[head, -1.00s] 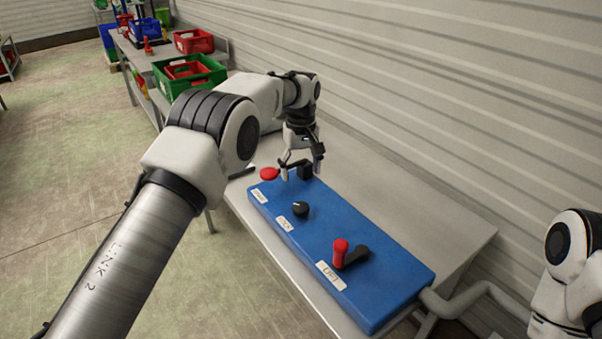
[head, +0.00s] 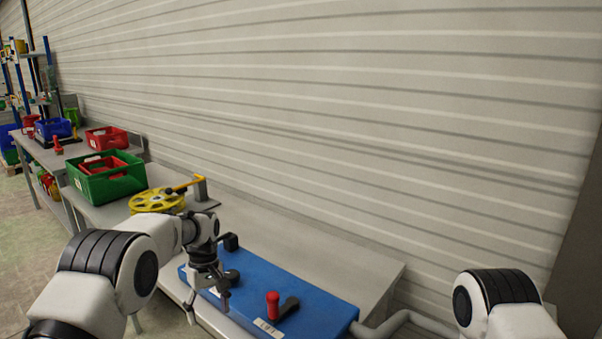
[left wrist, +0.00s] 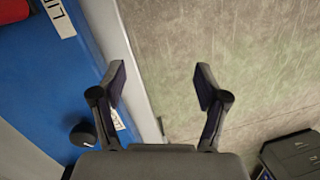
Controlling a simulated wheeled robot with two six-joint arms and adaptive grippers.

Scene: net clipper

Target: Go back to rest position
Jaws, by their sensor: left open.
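My left gripper (head: 208,310) points down, open and empty, near the front edge of the blue control panel (head: 325,293). In the left wrist view its fingers (left wrist: 161,78) are spread, with the panel to the left and floor between and right of them. A red-topped handle with a black lever (head: 273,304) stands on the panel's right part, apart from the gripper. A black knob (head: 232,277) is just right of the gripper and shows in the left wrist view (left wrist: 84,134). The panel's far-left end is partly hidden by my arm. My right gripper is out of view.
A yellow reel (head: 157,200) lies on the grey table (head: 300,247) behind my left arm. Green (head: 107,186) and red (head: 106,138) crates stand farther left. The corrugated wall (head: 330,120) runs behind. A grey pipe (head: 405,318) is right of the panel.

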